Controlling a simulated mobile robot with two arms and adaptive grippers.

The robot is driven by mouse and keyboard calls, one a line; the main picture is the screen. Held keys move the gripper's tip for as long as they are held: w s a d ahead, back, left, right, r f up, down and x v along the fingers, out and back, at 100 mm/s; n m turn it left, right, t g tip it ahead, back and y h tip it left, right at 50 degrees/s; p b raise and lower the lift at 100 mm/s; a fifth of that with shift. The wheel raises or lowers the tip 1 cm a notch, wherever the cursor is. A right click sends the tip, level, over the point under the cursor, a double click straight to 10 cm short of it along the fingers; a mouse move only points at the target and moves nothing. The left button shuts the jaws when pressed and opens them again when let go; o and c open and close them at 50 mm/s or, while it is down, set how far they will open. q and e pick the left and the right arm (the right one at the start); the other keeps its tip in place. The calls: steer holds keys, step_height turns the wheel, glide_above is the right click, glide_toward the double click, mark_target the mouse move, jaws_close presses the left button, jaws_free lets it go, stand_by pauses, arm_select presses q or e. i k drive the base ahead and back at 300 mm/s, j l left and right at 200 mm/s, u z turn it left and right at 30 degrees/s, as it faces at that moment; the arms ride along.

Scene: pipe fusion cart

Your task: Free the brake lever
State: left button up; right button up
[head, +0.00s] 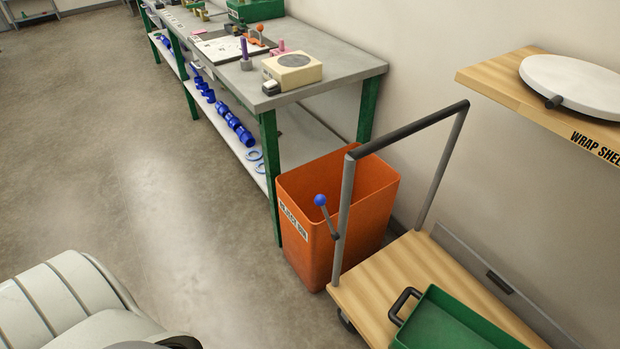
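The brake lever (327,216) is a short dark rod with a blue ball knob (320,200) at its top. It is mounted low on the near left post of the cart's handle (343,215) and tilts up to the left. The cart (385,290) has a wooden deck and a grey frame handle with a black grip bar (410,129). The lever stands in front of the orange bin, and I cannot tell whether they touch. Neither of my grippers shows in the head view.
The orange bin (365,205) stands close against the cart's handle end. A green tray (455,325) with a black handle lies on the deck. A workbench (345,72) stands behind the bin. A wooden wrap shelf (500,84) is on the wall at right.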

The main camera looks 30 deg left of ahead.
mark_target(320, 200)
steer(key=u, duration=0.9)
